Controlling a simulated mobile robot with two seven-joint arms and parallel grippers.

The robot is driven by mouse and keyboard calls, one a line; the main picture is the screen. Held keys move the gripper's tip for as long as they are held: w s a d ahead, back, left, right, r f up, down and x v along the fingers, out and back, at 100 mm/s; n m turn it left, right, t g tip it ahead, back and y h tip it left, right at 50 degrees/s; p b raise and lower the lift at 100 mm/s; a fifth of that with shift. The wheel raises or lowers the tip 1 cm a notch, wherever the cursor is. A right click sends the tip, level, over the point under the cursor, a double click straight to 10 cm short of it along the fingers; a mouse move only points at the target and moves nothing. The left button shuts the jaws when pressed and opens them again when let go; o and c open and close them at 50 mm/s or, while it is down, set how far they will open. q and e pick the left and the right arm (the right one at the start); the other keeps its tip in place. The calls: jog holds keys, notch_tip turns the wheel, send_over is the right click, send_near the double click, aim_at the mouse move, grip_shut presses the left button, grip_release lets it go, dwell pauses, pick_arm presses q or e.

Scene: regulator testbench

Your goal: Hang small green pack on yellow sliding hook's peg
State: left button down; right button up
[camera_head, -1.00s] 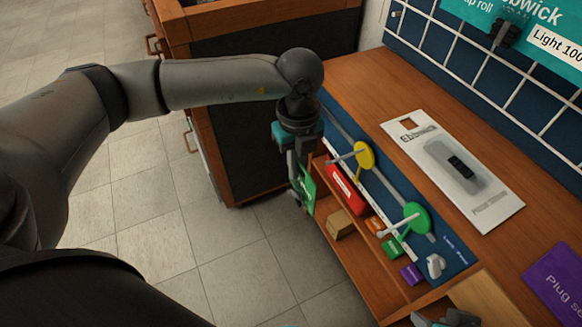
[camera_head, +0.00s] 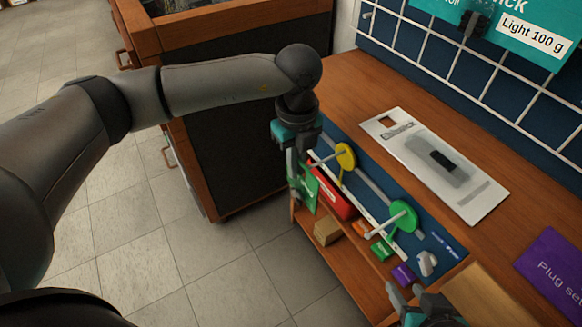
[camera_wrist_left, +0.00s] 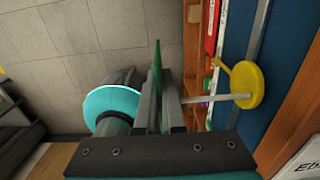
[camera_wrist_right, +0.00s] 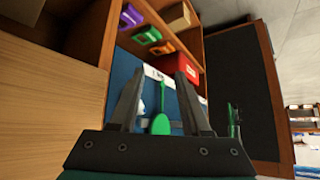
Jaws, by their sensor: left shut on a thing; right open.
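The small green pack (camera_head: 307,190) hangs in my left gripper (camera_head: 294,178), which is shut on it. In the left wrist view the pack (camera_wrist_left: 156,72) is edge-on between the fingers. The yellow sliding hook (camera_head: 346,157) is a round disc on a rail, with a peg (camera_head: 322,159) pointing out towards the gripper. In the left wrist view the yellow hook (camera_wrist_left: 246,86) is right of the fingers, its peg tip close beside them. Whether pack and peg touch is unclear. My right gripper (camera_head: 410,296) is open and empty, near the bench front; the green hook (camera_wrist_right: 160,124) shows between its fingers.
A second, green hook (camera_head: 403,216) sits further right on the rail. Below is a shelf with a red box (camera_head: 333,196), a brown box (camera_head: 326,232) and small green and purple packs (camera_head: 403,275). A white package (camera_head: 440,165) lies on the bench. Floor at left is clear.

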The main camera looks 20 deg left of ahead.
pick_arm(q)
jog(key=w+d, duration=0.1)
jog(key=w+d+b, duration=0.1)
jog(key=w, duration=0.1)
jog(key=shift+w+d+f+b, duration=0.1)
jog(key=shift+d+f+b, duration=0.2)
jog(key=shift+f, duration=0.1)
pick_arm(e)
jog(key=a+t, duration=0.1)
jog(key=w+a+t+y, duration=0.2)
jog(key=shift+a+r, duration=0.3)
jog(key=shift+f, duration=0.1)
pick_arm(q)
jog(key=c, duration=0.9)
grip_release()
jog(key=shift+c, duration=0.2)
